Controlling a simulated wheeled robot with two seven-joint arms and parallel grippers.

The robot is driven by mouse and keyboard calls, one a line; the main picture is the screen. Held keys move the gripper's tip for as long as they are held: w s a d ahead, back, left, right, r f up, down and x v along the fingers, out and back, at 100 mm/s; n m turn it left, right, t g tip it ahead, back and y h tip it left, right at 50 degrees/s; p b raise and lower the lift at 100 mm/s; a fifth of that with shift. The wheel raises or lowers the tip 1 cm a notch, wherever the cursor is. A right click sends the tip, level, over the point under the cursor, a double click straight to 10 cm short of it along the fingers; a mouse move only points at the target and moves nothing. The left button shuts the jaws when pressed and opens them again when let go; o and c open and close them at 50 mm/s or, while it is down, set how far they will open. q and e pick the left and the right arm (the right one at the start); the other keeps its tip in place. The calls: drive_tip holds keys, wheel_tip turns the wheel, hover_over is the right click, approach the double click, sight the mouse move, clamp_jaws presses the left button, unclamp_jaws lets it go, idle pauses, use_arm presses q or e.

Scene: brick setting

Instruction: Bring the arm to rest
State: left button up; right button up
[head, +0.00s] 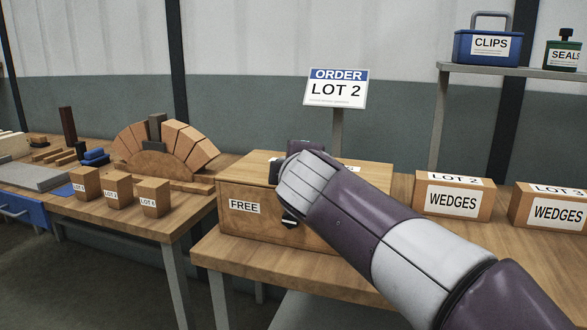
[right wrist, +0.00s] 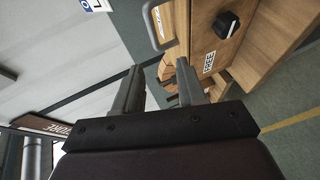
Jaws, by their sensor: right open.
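My right arm (head: 372,218) comes in from the lower right in the head view, bent over the front of the wooden box (head: 235,222) marked FREE. Its gripper is mostly hidden behind the wrist in that view. In the right wrist view my right gripper (right wrist: 158,88) is open, with its two grey fingers apart and nothing visible between them. The FREE box front with its black knob (right wrist: 226,25) is beyond the fingers, at the upper right of that view. I cannot tell the gap between them. My left gripper is not in view.
An ORDER LOT 2 sign (head: 336,88) stands behind the box. Two WEDGES boxes (head: 452,196) (head: 548,208) sit on the right. Small LOT boxes (head: 118,189) and a brick arch (head: 165,150) are on the left table. A shelf (head: 520,71) holds CLIPS and SEALS containers.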

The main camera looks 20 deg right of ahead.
drive_tip(key=shift+v, duration=1)
drive_tip(key=s+a+f+m+g+y, duration=0.1)
drive_tip(key=s+f+m+g, duration=0.25)
drive_tip(key=f, duration=0.85)
drive_tip(key=s+a+f+m+g+y, duration=0.1)
drive_tip(key=s+f+m+g, duration=0.2)
drive_tip(key=f, duration=0.9)
drive_tip(key=s+d+f+m+g+y, duration=0.1)
drive_tip(key=s+d+f+m+g, duration=0.2)
drive_tip(key=s+f+m+g, duration=0.75)
wheel_tip(320, 180, up, 26)
drive_tip(key=s+d+n+t+p, duration=0.1)
drive_tip(key=t+p, duration=0.3)
drive_tip(key=p, duration=2.8)
drive_tip(key=shift+s+d+n, duration=0.2)
drive_tip(key=shift+s+n, duration=0.55)
drive_tip(key=shift+n, duration=0.15)
